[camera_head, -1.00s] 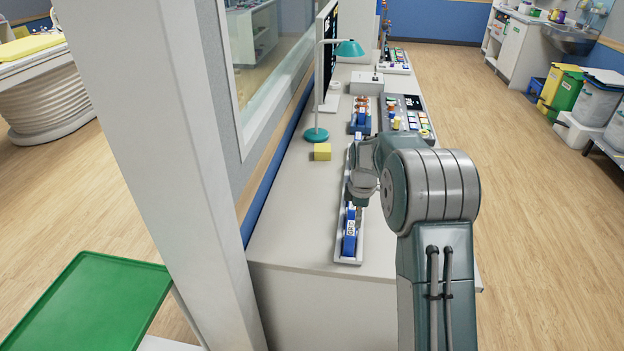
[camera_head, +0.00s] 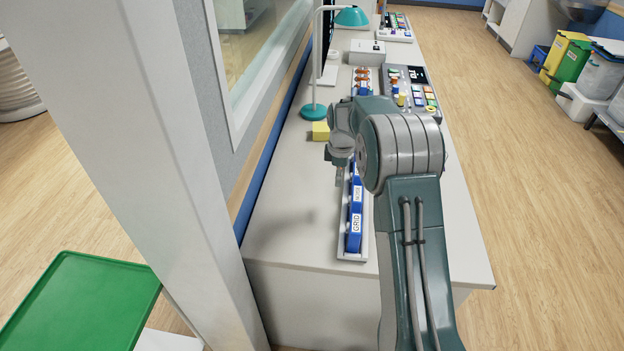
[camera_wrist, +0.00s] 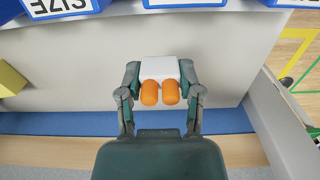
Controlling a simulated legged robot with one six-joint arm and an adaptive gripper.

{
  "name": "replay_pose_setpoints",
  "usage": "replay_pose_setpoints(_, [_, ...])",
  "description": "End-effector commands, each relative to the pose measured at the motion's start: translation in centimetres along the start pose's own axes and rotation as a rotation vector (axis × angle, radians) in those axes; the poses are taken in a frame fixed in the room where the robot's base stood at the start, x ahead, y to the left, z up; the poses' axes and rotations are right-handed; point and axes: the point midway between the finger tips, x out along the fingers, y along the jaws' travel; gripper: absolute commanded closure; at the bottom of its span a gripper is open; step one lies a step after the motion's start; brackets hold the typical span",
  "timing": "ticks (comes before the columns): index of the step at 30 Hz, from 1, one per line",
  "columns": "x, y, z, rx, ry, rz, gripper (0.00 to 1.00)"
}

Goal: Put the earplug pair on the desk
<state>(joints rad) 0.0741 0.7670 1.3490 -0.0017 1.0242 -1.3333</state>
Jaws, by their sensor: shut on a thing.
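The earplug pair (camera_wrist: 160,93) shows in the wrist view as two orange plugs on a white block. My gripper (camera_wrist: 160,75) is shut on it, with one finger at each side of the white block. In the head view my gripper (camera_head: 340,178) hangs over the desk (camera_head: 290,225), left of the row of blue boxes. The earplug pair cannot be made out there. The wrist view shows bare desk surface (camera_wrist: 215,45) beyond the held pair; the height above it is hard to tell.
A narrow rack holds blue labelled boxes (camera_head: 355,215) along the desk. A yellow block (camera_head: 321,131) and a teal lamp (camera_head: 313,111) stand farther back. A white pillar (camera_head: 170,150) and green tray (camera_head: 80,300) are at the left. The desk's near left part is clear.

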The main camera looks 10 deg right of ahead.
Motion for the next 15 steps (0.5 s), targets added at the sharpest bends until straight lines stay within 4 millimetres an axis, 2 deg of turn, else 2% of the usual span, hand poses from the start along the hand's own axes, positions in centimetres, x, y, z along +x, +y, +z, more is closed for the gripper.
replay_pose_setpoints(6, [2.1,2.7,-3.3,0.0,0.003,-0.001,0.69])
replay_pose_setpoints(15, [6.5,4.8,-6.6,0.001,0.001,0.0,0.69])
